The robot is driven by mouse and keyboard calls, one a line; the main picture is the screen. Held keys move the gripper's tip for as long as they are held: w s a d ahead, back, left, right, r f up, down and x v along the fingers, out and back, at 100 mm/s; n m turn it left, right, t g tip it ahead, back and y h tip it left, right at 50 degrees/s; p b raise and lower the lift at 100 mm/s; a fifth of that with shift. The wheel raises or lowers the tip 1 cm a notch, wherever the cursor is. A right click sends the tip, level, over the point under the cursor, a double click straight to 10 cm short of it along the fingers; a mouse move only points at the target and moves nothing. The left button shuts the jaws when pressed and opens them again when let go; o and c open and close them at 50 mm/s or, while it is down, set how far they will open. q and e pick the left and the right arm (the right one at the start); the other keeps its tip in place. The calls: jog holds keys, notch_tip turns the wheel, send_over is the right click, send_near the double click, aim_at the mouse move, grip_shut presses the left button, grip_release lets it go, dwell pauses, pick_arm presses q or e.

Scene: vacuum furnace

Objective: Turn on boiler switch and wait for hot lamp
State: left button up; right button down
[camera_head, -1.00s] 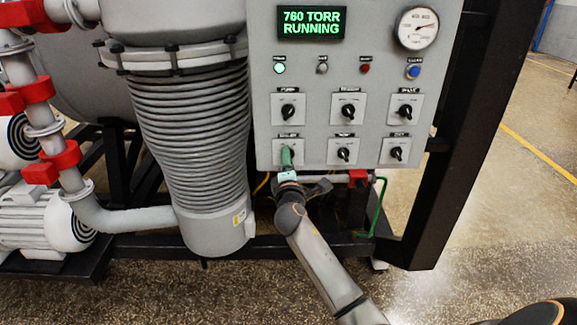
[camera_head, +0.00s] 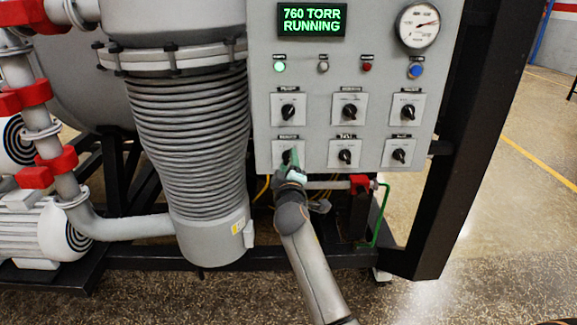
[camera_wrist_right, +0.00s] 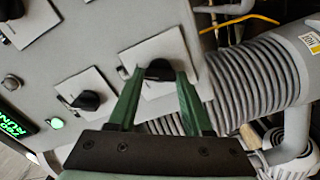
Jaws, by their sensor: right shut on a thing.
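The boiler switch (camera_head: 288,155) is the lower left rotary switch on the grey control panel, a black knob on a pale plate. My right gripper (camera_head: 292,158) reaches it from below, its green fingers shut on the knob. In the right wrist view the black knob (camera_wrist_right: 158,70) sits between the two fingertips. Its angle is largely hidden. In the lamp row, a green lamp (camera_head: 279,67) is lit. A grey lamp (camera_head: 323,67) and a dark red lamp (camera_head: 367,67) look unlit; their labels are too small to read. My left gripper is out of view.
The display (camera_head: 312,20) reads 760 TORR RUNNING. A pressure gauge (camera_head: 417,25) and a blue button (camera_head: 415,71) are at its right. Several other switches surround the gripped one. A ribbed column (camera_head: 190,130) stands close on the left; a red-handled valve (camera_head: 360,183) is below the panel.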

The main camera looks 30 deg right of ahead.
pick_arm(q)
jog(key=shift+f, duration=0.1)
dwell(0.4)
pick_arm(e)
jog(key=shift+c, duration=1.6)
grip_release()
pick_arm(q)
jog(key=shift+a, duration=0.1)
pick_arm(e)
jog(key=shift+s, duration=0.15)
